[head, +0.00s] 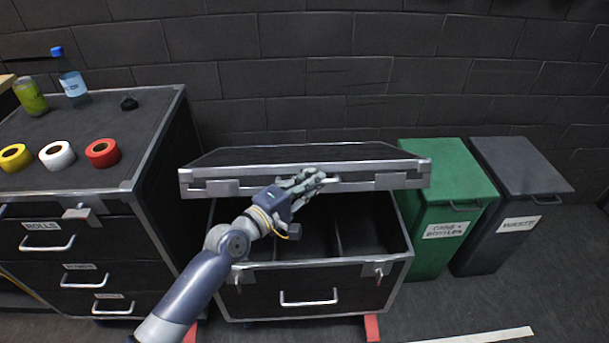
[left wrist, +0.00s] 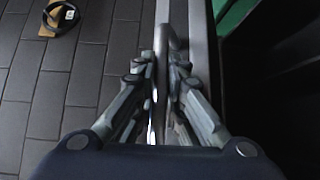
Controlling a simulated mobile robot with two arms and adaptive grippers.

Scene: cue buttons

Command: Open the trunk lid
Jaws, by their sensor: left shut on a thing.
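The black trunk (head: 260,300) with metal edges stands in the middle of the head view. Its trunk lid (head: 350,155) is raised and tilted, with a gap below its front edge, and the dark inside with dividers shows. My left gripper (head: 312,180) is at the middle of the lid's front edge. In the left wrist view the fingers of my left gripper (left wrist: 163,95) are closed on the thin metal lid edge (left wrist: 166,35) between them. My right gripper is not in view.
A drawer cabinet (head: 150,150) stands left of the trunk, with tape rolls, a can and a bottle on top. A green bin (head: 440,175) and a grey bin (head: 520,170) stand to the right. A brick wall is behind.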

